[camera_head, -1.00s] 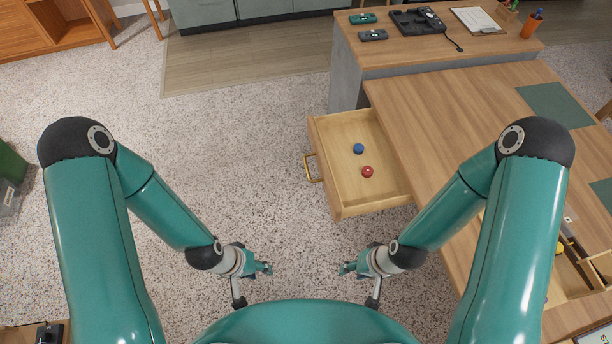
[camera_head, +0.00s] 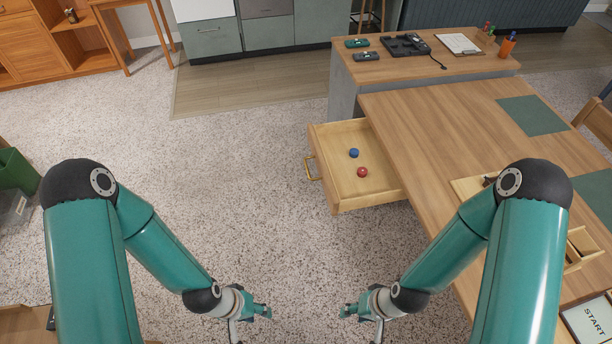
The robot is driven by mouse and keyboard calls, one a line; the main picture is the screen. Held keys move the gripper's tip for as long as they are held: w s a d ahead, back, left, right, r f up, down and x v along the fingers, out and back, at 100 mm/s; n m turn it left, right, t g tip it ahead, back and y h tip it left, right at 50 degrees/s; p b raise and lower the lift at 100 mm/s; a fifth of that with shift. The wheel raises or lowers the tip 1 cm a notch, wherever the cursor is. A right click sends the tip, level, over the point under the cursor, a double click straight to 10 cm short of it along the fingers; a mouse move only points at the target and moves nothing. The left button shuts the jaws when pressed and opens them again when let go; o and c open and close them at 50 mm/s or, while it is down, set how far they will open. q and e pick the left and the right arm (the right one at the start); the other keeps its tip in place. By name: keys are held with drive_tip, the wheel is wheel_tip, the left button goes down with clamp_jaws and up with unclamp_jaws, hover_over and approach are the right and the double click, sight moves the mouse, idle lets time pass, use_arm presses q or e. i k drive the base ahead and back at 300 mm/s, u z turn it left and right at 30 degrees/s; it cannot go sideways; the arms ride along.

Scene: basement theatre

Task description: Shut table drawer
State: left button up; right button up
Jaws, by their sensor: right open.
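The table drawer (camera_head: 377,186) is pulled out to the left from the wooden table (camera_head: 440,130). It has light wood walls and a brass handle (camera_head: 312,168) on its left front. A blue ball (camera_head: 354,153) and a red ball (camera_head: 362,172) lie inside it. My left gripper (camera_head: 266,311) is low in the view, left of and nearer than the drawer, apart from it. Its jaws are too small to judge. My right gripper (camera_head: 346,310) is open and empty, below the drawer in the picture and not touching it.
A counter (camera_head: 460,66) with a black device (camera_head: 405,45), a clipboard (camera_head: 459,44) and an orange cup (camera_head: 507,46) adjoins the table's far end. A wooden organizer (camera_head: 580,248) sits on the table at right. The speckled floor (camera_head: 230,180) left of the drawer is clear.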

sight(330, 143)
drive_tip(key=z, duration=0.2)
drive_tip(key=i, duration=0.9)
drive_tip(key=u, duration=0.1)
